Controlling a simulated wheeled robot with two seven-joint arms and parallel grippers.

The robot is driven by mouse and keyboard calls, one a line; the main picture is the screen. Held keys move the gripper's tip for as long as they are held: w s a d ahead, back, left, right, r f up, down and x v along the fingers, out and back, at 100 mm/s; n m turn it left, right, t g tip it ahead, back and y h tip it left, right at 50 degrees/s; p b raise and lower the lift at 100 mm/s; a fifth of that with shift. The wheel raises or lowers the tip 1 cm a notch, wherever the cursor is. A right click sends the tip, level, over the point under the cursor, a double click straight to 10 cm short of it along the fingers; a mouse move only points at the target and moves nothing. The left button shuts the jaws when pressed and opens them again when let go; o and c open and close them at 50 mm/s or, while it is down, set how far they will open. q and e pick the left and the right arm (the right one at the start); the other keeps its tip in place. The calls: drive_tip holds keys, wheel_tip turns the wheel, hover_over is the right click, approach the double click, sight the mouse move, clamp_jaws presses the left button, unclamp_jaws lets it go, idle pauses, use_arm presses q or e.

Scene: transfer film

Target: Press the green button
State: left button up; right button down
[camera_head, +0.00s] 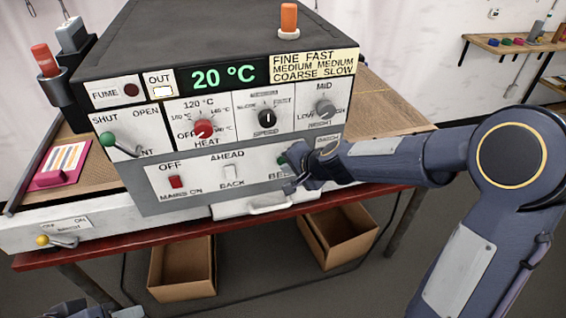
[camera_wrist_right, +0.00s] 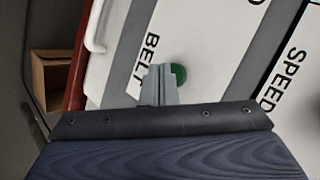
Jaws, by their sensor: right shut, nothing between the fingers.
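The green button (camera_head: 282,160) is on the lower front panel of the grey machine, by the BELT label, partly hidden by my right gripper in the head view. In the right wrist view the round green button (camera_wrist_right: 180,74) shows just right of the fingertips. My right gripper (camera_head: 289,186) is shut and empty, close in front of the panel; its fingers (camera_wrist_right: 159,70) overlap the button's left edge in the wrist view. I cannot tell whether they touch it. Of my left arm, only a dark part shows at the bottom edge; its fingers are not visible.
The panel also has a red mains switch (camera_head: 175,182), a white AHEAD/BACK switch (camera_head: 230,172), a red heat knob (camera_head: 203,128), a black speed knob (camera_head: 267,118) and a green-tipped lever (camera_head: 108,139). A white handle (camera_head: 268,204) sits below. Cardboard boxes (camera_head: 182,275) stand under the red-edged table.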

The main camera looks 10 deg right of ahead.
drive_tip(key=s+b, duration=0.1)
drive_tip(key=s, duration=0.5)
drive_tip(key=shift+d, duration=0.1)
idle(0.3)
drive_tip(key=s+d+r+n+y, duration=0.2)
drive_tip(key=s+r+n, duration=0.35)
drive_tip(key=s, duration=0.65)
drive_tip(key=s+d+f+n+g+h, duration=0.1)
drive_tip(key=s, duration=0.5)
drive_tip(key=s+d+f+n+g+h, duration=0.1)
drive_tip(key=s+d+n+g, duration=0.1)
drive_tip(key=s, duration=0.4)
drive_tip(key=shift+s+f, duration=0.35)
drive_tip(key=shift+s, duration=0.05)
